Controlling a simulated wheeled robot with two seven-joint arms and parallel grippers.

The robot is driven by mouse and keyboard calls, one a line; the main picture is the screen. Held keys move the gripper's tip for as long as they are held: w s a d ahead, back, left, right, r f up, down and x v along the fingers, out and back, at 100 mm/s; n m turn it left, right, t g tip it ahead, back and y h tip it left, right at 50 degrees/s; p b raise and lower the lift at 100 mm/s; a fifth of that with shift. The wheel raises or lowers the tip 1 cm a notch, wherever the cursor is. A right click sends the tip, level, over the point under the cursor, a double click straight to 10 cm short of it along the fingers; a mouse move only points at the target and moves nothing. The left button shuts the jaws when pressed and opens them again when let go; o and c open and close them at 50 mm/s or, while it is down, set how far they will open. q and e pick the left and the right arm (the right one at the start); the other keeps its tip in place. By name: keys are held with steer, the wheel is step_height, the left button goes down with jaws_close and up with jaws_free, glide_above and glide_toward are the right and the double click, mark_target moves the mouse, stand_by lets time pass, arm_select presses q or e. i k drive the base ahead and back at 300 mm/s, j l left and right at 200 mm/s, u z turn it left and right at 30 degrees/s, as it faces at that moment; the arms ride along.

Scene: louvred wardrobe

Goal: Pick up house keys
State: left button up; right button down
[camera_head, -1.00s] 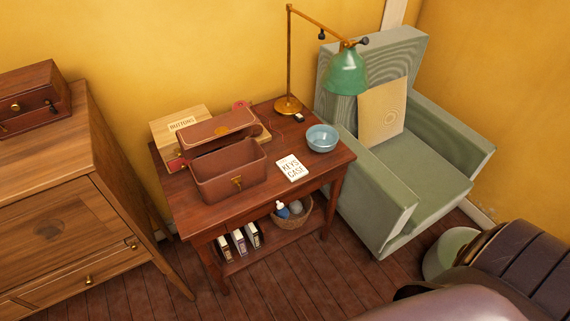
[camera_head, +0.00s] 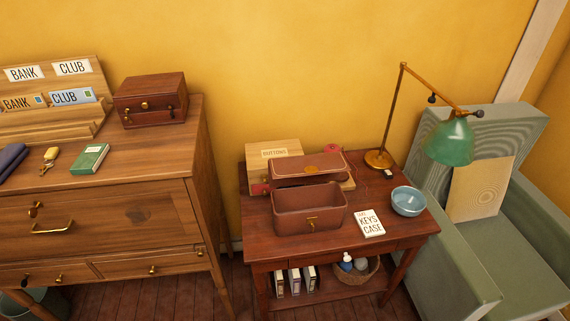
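A small yellow and brass item (camera_head: 50,155), which looks like keys with a fob, lies on top of the wooden dresser (camera_head: 150,150) at the left. It is too small to tell for sure. An open brown leather case (camera_head: 310,212) with its lid raised stands on the side table (camera_head: 258,222); its inside looks dark and I cannot see keys in it. Neither of my grippers is in view.
On the dresser are a green booklet (camera_head: 90,159), a letter rack (camera_head: 60,122) with BANK and CLUB labels, and a small dark wooden chest (camera_head: 151,100). The table also bears a blue bowl (camera_head: 408,201) and a lamp (camera_head: 450,140). A green armchair (camera_head: 520,265) stands at the right.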

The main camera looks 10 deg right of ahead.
mark_target(52, 154)
steer(key=u, duration=1.4)
